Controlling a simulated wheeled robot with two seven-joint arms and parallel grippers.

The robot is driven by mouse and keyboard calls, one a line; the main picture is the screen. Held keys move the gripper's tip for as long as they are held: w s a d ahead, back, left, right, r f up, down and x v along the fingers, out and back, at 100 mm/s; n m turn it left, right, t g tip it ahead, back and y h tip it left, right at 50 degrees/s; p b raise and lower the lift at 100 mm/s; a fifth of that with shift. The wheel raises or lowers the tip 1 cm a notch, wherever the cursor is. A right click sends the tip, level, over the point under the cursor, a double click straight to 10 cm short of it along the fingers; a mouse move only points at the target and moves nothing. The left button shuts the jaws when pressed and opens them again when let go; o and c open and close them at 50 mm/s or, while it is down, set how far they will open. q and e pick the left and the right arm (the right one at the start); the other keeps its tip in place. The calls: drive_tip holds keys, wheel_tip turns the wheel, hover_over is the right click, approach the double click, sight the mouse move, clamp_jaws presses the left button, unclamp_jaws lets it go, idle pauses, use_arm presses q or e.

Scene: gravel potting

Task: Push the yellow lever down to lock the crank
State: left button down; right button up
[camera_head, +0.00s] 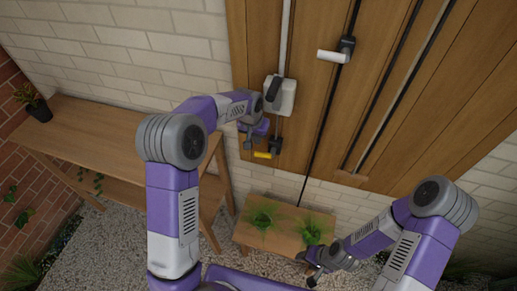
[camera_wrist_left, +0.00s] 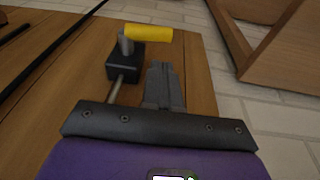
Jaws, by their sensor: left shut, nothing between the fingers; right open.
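The yellow lever (camera_head: 263,155) sticks out sideways from a small black block (camera_head: 276,145) on the wooden panel; it also shows in the left wrist view (camera_wrist_left: 148,41). My left gripper (camera_head: 249,144) is shut and empty, close beside the lever. In the left wrist view its closed fingers (camera_wrist_left: 163,80) point toward the lever, with a visible gap between them. A pale box with a black handle (camera_head: 272,88) sits above on the panel. A white crank-like handle (camera_head: 333,56) is at upper right. My right gripper (camera_head: 312,272) is open and empty, low near the bench.
A low wooden bench (camera_head: 262,238) with two green plants stands below the panel. A wooden shelf table (camera_head: 105,135) with a potted plant (camera_head: 38,108) is at left. Dark vertical rods run along the panel. Gravel covers the floor.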

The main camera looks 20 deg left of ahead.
sight(259, 153)
use_arm(q)
drive_tip(key=shift+s+d+f, duration=0.15)
drive_tip(key=shift+d+f, duration=0.05)
drive_tip(key=shift+f, duration=1)
drive_tip(key=shift+s+d+f, duration=0.15)
drive_tip(key=shift+f, duration=1)
use_arm(e)
drive_tip(key=shift+f, duration=0.3)
